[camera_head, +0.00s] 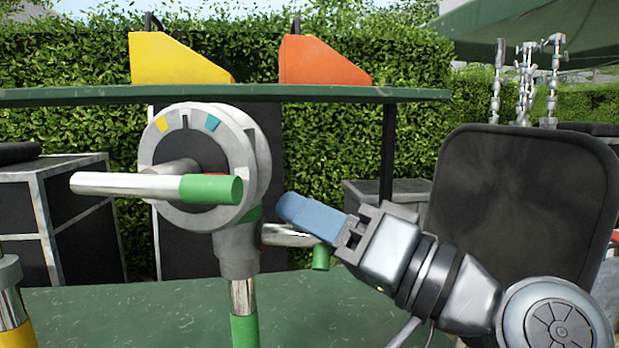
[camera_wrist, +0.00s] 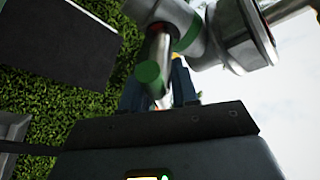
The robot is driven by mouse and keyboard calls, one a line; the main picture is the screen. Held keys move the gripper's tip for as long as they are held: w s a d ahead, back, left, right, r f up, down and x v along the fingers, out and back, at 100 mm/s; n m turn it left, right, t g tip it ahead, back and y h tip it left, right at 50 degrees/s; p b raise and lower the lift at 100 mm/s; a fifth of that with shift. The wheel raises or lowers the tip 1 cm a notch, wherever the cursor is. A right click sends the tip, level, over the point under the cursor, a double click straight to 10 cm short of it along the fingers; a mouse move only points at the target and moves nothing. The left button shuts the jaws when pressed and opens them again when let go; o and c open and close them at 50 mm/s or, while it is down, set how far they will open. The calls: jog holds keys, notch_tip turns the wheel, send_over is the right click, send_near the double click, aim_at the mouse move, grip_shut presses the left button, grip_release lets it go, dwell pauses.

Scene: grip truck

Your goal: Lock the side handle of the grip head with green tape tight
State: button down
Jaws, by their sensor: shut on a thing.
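The grip head (camera_head: 237,250) stands upright on a post with green tape (camera_head: 244,330). Its round disc faces the camera, with a large silver handle (camera_head: 130,184) that ends in green and points left to right. The side handle (camera_head: 285,236) is a short silver rod with a green end (camera_head: 320,258), on the right of the head. In the wrist view the side handle (camera_wrist: 158,50) runs down between my blue fingers. My gripper (camera_head: 290,208) comes in from the right and is shut on the side handle; its fingers also show in the wrist view (camera_wrist: 158,92). The exact contact is partly hidden.
A post with yellow tape (camera_head: 12,310) stands at the lower left. A green shelf (camera_head: 262,94) above holds a yellow wedge (camera_head: 170,60) and an orange wedge (camera_head: 318,62). A dark panel (camera_head: 520,200) stands at the right. Dark cases (camera_head: 75,220) stand at the left.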

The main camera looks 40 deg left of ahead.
aim_at(307, 245)
notch_tip(307, 245, down, 2)
jog(key=m+h+p, duration=0.2)
jog(key=m+p, duration=0.2)
jog(key=m+h+p, duration=0.2)
jog(key=m+p, duration=0.2)
jog(key=m+h+p, duration=0.2)
jog(key=m+p, duration=0.1)
jog(key=p, duration=0.1)
jog(key=shift+w+a+m+g, duration=0.1)
jog(key=shift+w+m+g, duration=0.05)
jog(key=shift+m+g, duration=0.25)
jog(key=shift+f+m+g+h, duration=0.25)
jog(key=shift+m+g+h, duration=0.35)
jog(key=shift+m+h, duration=0.4)
jog(key=shift+s+d+f+m+g+h, duration=0.1)
jog(key=shift+s+m+g+h, duration=0.2)
jog(key=shift+m+g, duration=0.4)
jog(key=shift+s+d+f+m+g+h, duration=0.1)
jog(key=shift+m+g+h, duration=0.4)
jog(key=shift+m, duration=0.4)
jog(key=shift+s+d+f+m+g+h, duration=0.15)
jog(key=shift+m+g+h, duration=0.15)
jog(key=shift+m+g, duration=0.4)
jog(key=shift+r, duration=0.15)
jog(key=c, duration=0.9)
grip_release()
